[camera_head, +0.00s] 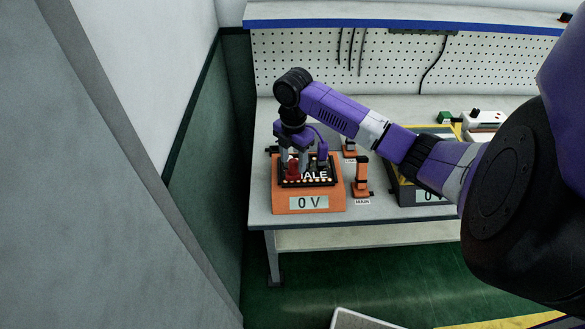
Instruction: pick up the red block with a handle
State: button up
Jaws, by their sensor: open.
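The red block (293,168) stands on the dark top of an orange device (310,198) at the left of the workbench. The block is small in this view, and its handle cannot be made out clearly. My gripper (295,158) points down right at the block, with a finger just left of it. My gripper is open. Part of the block's upper end is hidden by my gripper, and I cannot tell whether the fingers touch it.
The workbench (380,208) has a pegboard (300,65) behind it. An orange lever part (361,176) labelled MAIN stands right of the device. A second dark device (407,195) sits further right, partly behind my arm. A wall (232,120) rises close on the left.

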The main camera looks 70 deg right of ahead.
jog(key=shift+f, duration=1.1)
grip_shut()
jog(key=shift+r, duration=0.1)
